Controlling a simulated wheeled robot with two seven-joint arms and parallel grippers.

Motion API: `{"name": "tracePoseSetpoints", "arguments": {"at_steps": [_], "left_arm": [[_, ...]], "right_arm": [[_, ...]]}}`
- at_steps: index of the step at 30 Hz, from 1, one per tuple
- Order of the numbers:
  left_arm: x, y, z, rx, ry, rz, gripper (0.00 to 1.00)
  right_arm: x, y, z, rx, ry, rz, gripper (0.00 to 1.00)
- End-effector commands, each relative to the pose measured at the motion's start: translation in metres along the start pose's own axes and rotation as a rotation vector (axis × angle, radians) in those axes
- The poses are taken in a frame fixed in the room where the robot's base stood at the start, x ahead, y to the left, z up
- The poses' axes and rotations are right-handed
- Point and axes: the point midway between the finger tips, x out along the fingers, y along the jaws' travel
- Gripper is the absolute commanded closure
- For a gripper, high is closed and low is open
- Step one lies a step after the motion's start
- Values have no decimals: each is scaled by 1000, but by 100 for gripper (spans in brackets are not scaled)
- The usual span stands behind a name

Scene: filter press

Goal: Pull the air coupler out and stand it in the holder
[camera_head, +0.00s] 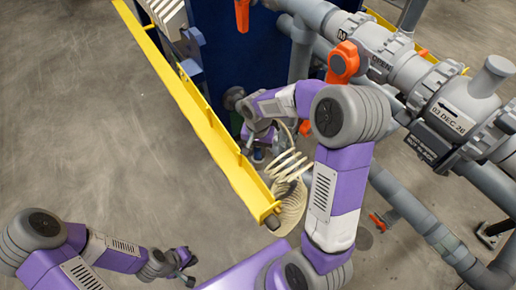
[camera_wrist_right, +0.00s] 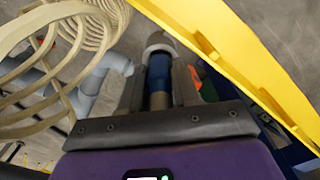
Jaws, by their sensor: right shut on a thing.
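The air coupler (camera_wrist_right: 158,74) is a blue cylinder with a pale ring at its far end in the right wrist view. My right gripper (camera_wrist_right: 158,85) is shut on it, with one dark finger on each side. In the head view my right gripper (camera_head: 258,153) is low beside the blue press body, partly hidden by its own wrist. I cannot tell whether the coupler is still seated in a fitting. My left gripper (camera_head: 187,268) is at lower left, away from the coupler, and its fingers are too small to read. I cannot make out the holder for certain.
A yellow rail (camera_head: 190,105) runs close to the left of my right gripper; it crosses the right wrist view (camera_wrist_right: 225,55) too. A cream coiled hose (camera_head: 289,200) hangs nearby. Grey pipes with an orange-handled valve (camera_head: 343,62) stand at right. Open floor lies left.

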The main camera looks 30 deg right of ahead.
Motion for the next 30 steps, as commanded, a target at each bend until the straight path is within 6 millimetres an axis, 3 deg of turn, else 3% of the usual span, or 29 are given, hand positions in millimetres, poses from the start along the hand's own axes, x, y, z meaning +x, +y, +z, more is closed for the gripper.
{"name": "tracePoseSetpoints", "arguments": {"at_steps": [14, 30], "left_arm": [[1, 0, 0, 0, 0, 0, 100], [13, -5, 0, 0, 0, 0, 100]], "right_arm": [[1, 0, 0, 0, 0, 0, 100], [17, 0, 0, 0, 0, 0, 100]]}}
